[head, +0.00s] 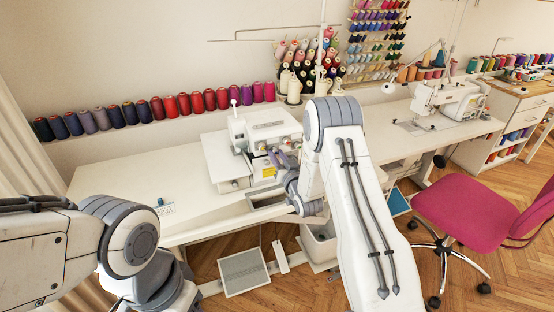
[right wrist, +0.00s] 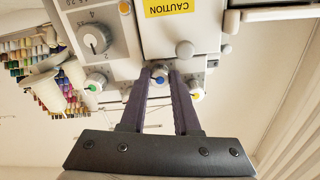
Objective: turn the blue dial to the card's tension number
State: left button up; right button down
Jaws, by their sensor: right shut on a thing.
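The white sewing machine (head: 262,132) stands on the long white table, with a yellow caution label on its front. The blue dial (right wrist: 160,71) shows in the right wrist view on the machine's front, between my right fingertips. My right gripper (head: 279,160) is at the machine's front; the right wrist view shows its two dark purple fingers (right wrist: 160,78) shut on the blue dial, one on each side. The dial's number cannot be read. A small white card with blue print (head: 165,209) lies on the table left of the machine; its number is too small to read. My left gripper is out of view.
In the right wrist view a green-marked dial (right wrist: 95,83) and a yellow-marked dial (right wrist: 196,93) flank the blue one, and a larger grey knob (right wrist: 95,38) is nearby. Thread spools (head: 185,104) line the wall. The table left of the machine is mostly clear.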

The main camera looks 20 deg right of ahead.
jog(key=shift+m, duration=0.3)
jog(key=c, duration=0.6)
grip_release()
jog(key=shift+c, duration=0.2)
jog(key=shift+s, duration=0.1)
jog(key=s+b, duration=0.2)
jog(key=s, duration=0.8)
jog(key=shift+s+d, duration=0.2)
